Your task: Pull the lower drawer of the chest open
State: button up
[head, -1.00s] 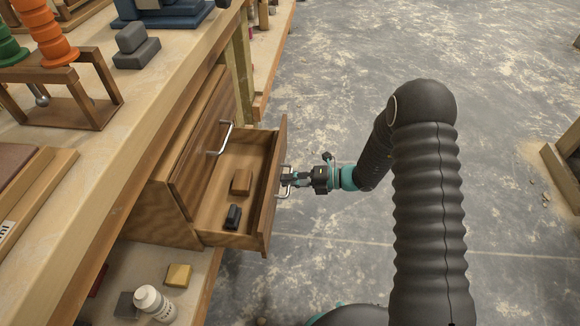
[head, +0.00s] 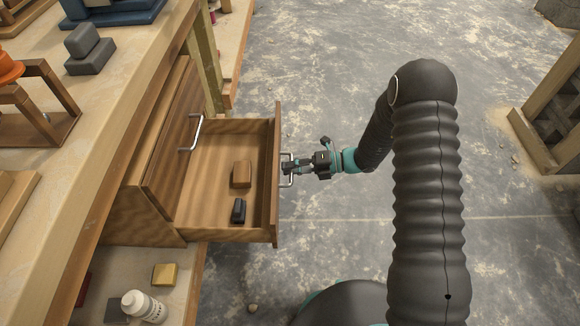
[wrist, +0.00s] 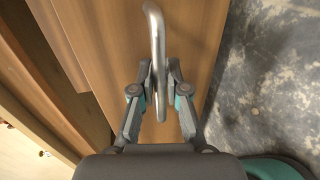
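The wooden chest (head: 140,215) stands beneath the workbench top. Its lower drawer (head: 222,234) is pulled well out to the right. A brown block (head: 241,174) and a small black block (head: 238,211) lie in it. The upper drawer (head: 172,160) is closed, with a metal handle (head: 197,132). My gripper (head: 289,168) is at the lower drawer's front handle. In the wrist view, the fingers (wrist: 159,75) are closed around the metal handle (wrist: 154,30), one on each side.
The workbench (head: 90,130) carries grey blocks (head: 89,50) and a wooden stand (head: 45,120). A white bottle (head: 144,306) and a yellow block (head: 165,275) sit on the shelf below. A wooden crate (head: 545,130) stands at the far right. Bare concrete floor lies between.

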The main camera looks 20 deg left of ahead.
jog(key=shift+o, duration=1.4)
jog(key=shift+d, duration=0.15)
jog(key=v, duration=1.1)
jog(key=shift+w+d, duration=0.2)
jog(key=shift+d, duration=0.15)
